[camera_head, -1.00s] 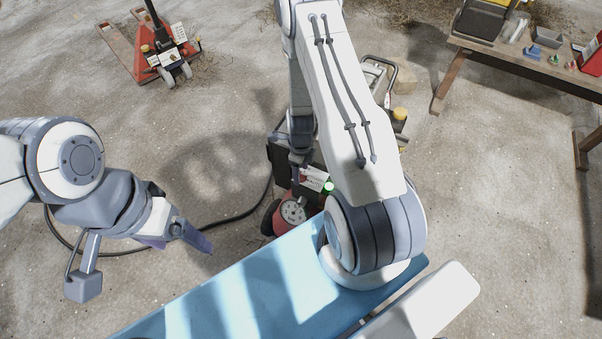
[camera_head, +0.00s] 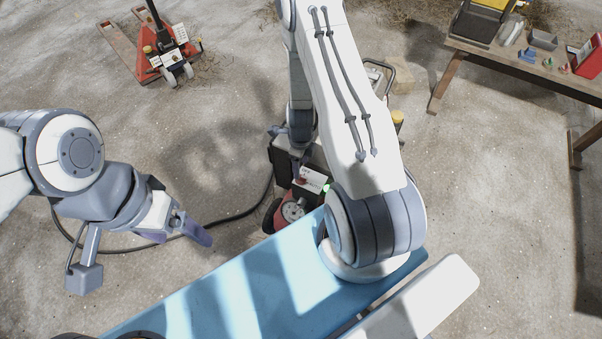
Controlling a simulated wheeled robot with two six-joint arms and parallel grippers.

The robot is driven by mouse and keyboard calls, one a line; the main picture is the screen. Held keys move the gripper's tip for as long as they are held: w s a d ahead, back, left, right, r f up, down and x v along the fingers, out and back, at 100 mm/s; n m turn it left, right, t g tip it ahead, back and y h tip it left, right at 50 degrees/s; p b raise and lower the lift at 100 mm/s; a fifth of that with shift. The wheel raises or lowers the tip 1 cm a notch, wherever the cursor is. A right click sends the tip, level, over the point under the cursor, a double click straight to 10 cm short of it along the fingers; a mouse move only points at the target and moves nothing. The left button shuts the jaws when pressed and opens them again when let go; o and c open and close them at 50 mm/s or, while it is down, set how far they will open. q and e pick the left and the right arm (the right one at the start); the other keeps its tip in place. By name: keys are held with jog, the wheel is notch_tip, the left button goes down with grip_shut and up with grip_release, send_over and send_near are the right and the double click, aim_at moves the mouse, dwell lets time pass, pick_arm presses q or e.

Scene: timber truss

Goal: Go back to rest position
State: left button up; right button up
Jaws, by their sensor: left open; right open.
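My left gripper (camera_head: 182,236) hangs at the left over bare floor, with its purple fingers apart and nothing between them. My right arm rises from the blue body panel and bends back down. My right gripper (camera_head: 298,168) is small and partly hidden, in front of a dark machine with a red wheel. I see nothing held in it. No timber shows in the view.
A red pallet jack (camera_head: 166,52) is at the upper left. A wooden table (camera_head: 500,58) with several items is at the upper right.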

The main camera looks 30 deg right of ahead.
jog(key=shift+r, duration=0.25)
dwell(0.3)
jog(key=a+r+n+y, duration=0.1)
jog(key=a+r+n, duration=1.6)
jog(key=r, duration=0.3)
jog(key=s+a+r+n, duration=0.3)
jog(key=s+r+n, duration=0.3)
jog(key=s+n, duration=0.3)
jog(key=s+a+r+n, duration=0.3)
jog(key=s+r+n, duration=0.4)
jog(key=s+n, duration=0.2)
jog(key=shift+s+a+r+n, duration=0.15)
jog(key=shift+s+a+n, duration=0.2)
jog(key=shift+n, duration=0.45)
